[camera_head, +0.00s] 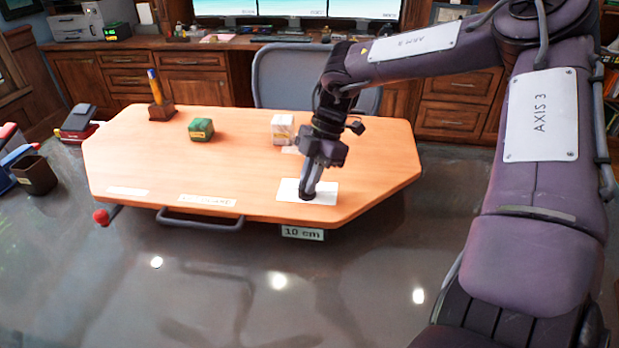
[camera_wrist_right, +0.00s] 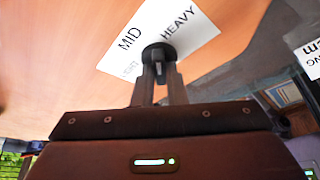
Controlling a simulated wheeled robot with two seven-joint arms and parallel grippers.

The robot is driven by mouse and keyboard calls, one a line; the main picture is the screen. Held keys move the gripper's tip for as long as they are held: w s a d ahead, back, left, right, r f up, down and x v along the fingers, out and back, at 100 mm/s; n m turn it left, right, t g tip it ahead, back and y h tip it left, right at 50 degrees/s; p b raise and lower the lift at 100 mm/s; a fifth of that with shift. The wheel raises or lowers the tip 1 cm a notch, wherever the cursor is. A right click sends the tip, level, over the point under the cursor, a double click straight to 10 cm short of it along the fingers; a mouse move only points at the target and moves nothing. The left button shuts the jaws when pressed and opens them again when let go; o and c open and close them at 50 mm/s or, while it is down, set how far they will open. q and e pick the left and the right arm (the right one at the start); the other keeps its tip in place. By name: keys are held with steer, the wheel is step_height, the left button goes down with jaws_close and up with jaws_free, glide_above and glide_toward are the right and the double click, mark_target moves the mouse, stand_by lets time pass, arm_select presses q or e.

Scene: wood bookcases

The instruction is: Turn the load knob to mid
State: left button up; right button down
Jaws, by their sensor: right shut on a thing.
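The load knob (camera_wrist_right: 153,50) is a round black knob on a white card (camera_wrist_right: 190,22) lying on the table's front right part. In the right wrist view the card reads MID and HEAVY, with a fainter word, apparently LIGHT, at its lower left. The card also shows in the head view (camera_head: 326,197). My right gripper (camera_head: 306,190) comes down from above and is shut on the knob. Its fingers (camera_wrist_right: 159,78) hide part of the knob, and I cannot tell exactly which word the knob points to. My left gripper is out of view.
The wooden table (camera_head: 250,165) also holds a green block (camera_head: 201,129), a white box (camera_head: 282,129) and a wooden stand with an upright blue and orange item (camera_head: 158,100). A grey handle (camera_head: 200,222) and a "10 cm" sign (camera_head: 302,233) are at the front edge. A chair stands behind.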

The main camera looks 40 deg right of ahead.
steer(key=n+g, duration=0.1)
steer(key=n, duration=0.2)
steer(key=shift+w+r, duration=0.1)
steer(key=shift+w, duration=0.05)
steer(key=n+g+p, duration=0.1)
steer(key=n, duration=0.1)
steer(key=shift+n+h, duration=0.3)
steer(key=shift+w+n+g+p, duration=0.1)
steer(key=shift+n+g+p, duration=0.3)
steer(key=shift+n, duration=0.7)
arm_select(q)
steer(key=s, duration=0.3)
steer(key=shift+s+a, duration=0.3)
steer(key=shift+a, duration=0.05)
arm_select(e)
steer(key=shift+n, duration=0.4)
steer(key=shift+h, duration=0.3)
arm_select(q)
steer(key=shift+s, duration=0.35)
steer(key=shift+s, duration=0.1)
arm_select(e)
steer(key=c, duration=1.5)
jaws_free()
steer(key=shift+o, duration=0.2)
